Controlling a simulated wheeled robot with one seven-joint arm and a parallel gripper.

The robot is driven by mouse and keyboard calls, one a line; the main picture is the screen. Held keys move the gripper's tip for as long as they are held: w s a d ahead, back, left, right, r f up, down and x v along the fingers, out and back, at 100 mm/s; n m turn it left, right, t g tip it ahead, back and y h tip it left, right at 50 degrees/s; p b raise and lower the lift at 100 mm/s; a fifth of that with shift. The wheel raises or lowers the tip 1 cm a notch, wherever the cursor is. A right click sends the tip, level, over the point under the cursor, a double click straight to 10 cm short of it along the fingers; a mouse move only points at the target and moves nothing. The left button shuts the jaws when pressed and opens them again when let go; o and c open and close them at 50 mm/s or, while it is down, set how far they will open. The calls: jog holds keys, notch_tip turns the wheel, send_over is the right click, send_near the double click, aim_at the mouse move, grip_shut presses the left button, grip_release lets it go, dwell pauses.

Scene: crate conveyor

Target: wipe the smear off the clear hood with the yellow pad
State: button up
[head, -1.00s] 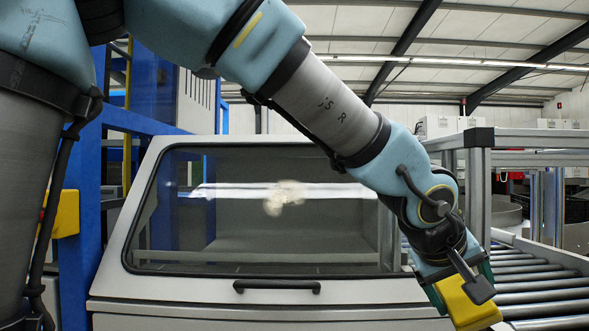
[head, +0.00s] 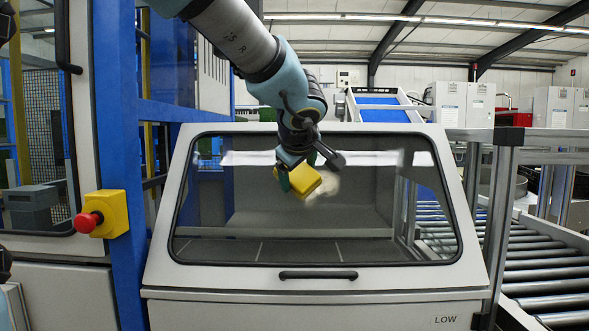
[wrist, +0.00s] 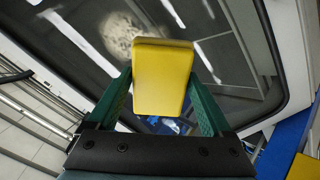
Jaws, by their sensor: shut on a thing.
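My gripper (head: 290,176) is shut on the yellow pad (head: 304,181) in front of the clear hood (head: 260,245). The wrist view shows the pad (wrist: 164,78) between the two green fingers. The pale smear (head: 327,187) is on the hood's window, just right of and partly behind the pad in the head view. In the wrist view the smear (wrist: 121,32) shows beyond the pad, to its upper left. I cannot tell whether the pad touches the window.
A black handle (head: 318,275) sits on the hood's lower edge. A roller conveyor (head: 545,265) runs at the right beside a metal rail. A blue post (head: 115,150) with a red stop button (head: 88,222) stands at the left.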

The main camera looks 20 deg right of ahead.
aim_at(342, 195)
jog(key=shift+b+x, duration=0.3)
jog(key=shift+x, duration=2.55)
jog(key=shift+b+x, duration=0.85)
jog(key=shift+x, duration=0.1)
jog(key=shift+d, duration=0.15)
jog(key=shift+s+d+f+b, duration=0.15)
jog(key=shift+s+d+b, duration=0.4)
jog(key=shift+d+b, duration=0.4)
jog(key=shift+s+d+b, duration=0.35)
jog(key=shift+d+b, duration=0.2)
jog(key=shift+d, duration=0.1)
jog(key=shift+s+d+b, duration=0.25)
jog(key=shift+d+b, duration=0.35)
jog(key=shift+b, duration=0.05)
jog(key=shift+s+d+b, duration=0.2)
jog(key=shift+d+b, duration=0.4)
jog(key=shift+s+d+b, duration=0.25)
jog(key=shift+d+b, duration=0.05)
jog(key=shift+d, duration=0.15)
jog(key=shift+s+d+b, duration=0.35)
jog(key=shift+d+b, duration=0.35)
jog(key=shift+d, duration=0.1)
jog(key=shift+s+d+b, duration=0.45)
jog(key=shift+d+b, duration=0.15)
jog(key=shift+d, duration=0.25)
